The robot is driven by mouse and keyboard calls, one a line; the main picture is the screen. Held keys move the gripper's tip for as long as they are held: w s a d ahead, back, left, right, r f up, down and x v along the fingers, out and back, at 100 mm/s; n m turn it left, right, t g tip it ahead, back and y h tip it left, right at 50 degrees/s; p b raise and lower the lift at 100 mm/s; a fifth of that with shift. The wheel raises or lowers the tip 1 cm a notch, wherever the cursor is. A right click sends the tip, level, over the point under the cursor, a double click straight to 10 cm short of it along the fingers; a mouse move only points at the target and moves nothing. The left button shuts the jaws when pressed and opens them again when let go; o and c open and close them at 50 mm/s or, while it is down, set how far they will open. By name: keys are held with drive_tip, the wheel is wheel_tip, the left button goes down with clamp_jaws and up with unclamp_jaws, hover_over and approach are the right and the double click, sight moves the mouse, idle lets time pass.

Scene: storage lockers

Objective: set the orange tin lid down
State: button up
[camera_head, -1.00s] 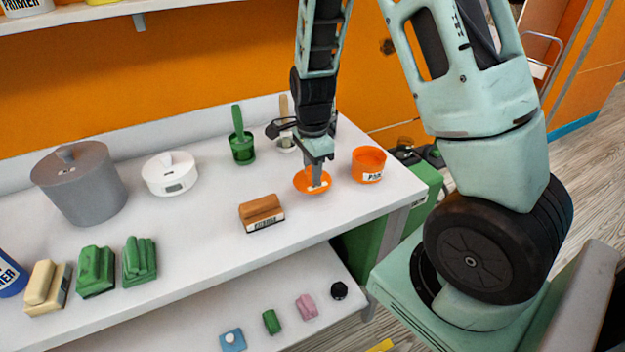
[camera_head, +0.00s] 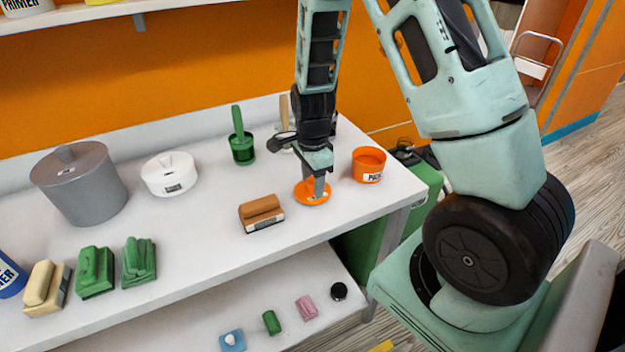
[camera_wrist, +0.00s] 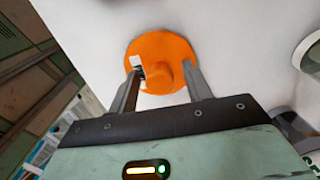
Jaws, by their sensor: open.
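The orange tin lid (camera_head: 305,195) lies on the white upper shelf, just left of the orange tin (camera_head: 368,165). It is a round disc with a knob on top and a white label patch. In the wrist view the lid (camera_wrist: 157,48) lies between and beyond my fingertips, its knob between the fingers. My gripper (camera_head: 319,190) points down at the lid; in the wrist view my gripper (camera_wrist: 163,77) has its fingers apart, one on each side of the knob. Whether a finger touches the knob cannot be told. The orange tin stands upright, open at the top.
A brown block (camera_head: 261,213) lies left of the lid. A green pot (camera_head: 242,150) with a handle stands behind. A white canister (camera_head: 170,174) and a grey canister (camera_head: 80,185) stand at left. The shelf's front edge is close to the lid.

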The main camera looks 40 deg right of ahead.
sight(312, 179)
wheel_tip(312, 179, up, 12)
drive_tip(key=s+a+r+n+y, duration=0.15)
drive_tip(key=s+a+n, duration=0.25)
drive_tip(key=a+n, duration=0.4)
drive_tip(key=s+a+r+n+h, duration=0.1)
drive_tip(key=s+a+r+n, duration=0.1)
drive_tip(key=s+a+n, duration=0.5)
drive_tip(key=s+a+r+n, duration=0.1)
drive_tip(key=s+a+n, duration=0.8)
drive_tip(key=n, duration=0.4)
drive_tip(key=shift+s+a, duration=0.35)
drive_tip(key=shift+s, duration=0.15)
